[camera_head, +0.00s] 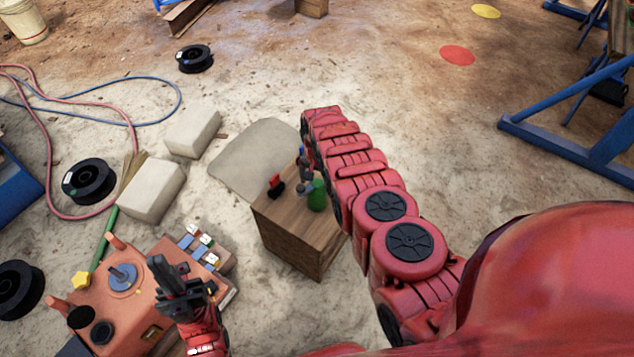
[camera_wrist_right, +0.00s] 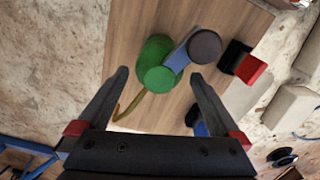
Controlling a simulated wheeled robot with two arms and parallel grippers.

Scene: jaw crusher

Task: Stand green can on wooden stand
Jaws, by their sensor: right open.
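The green can (camera_head: 317,197) stands on the top of the wooden stand (camera_head: 288,228), near its right edge; it looks upright. In the right wrist view the can (camera_wrist_right: 155,52) shows ahead, between the tips of my right gripper (camera_wrist_right: 158,76). The right gripper is open, and I cannot tell whether it touches the can. In the head view it is mostly hidden beside my right arm. My left gripper (camera_head: 172,282) is over the orange machine, away from the stand; its jaw opening is unclear.
A blue piece with a dark grey round top (camera_wrist_right: 205,46) is close beside the can. A red and black block (camera_head: 275,185) sits on the stand's left part.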

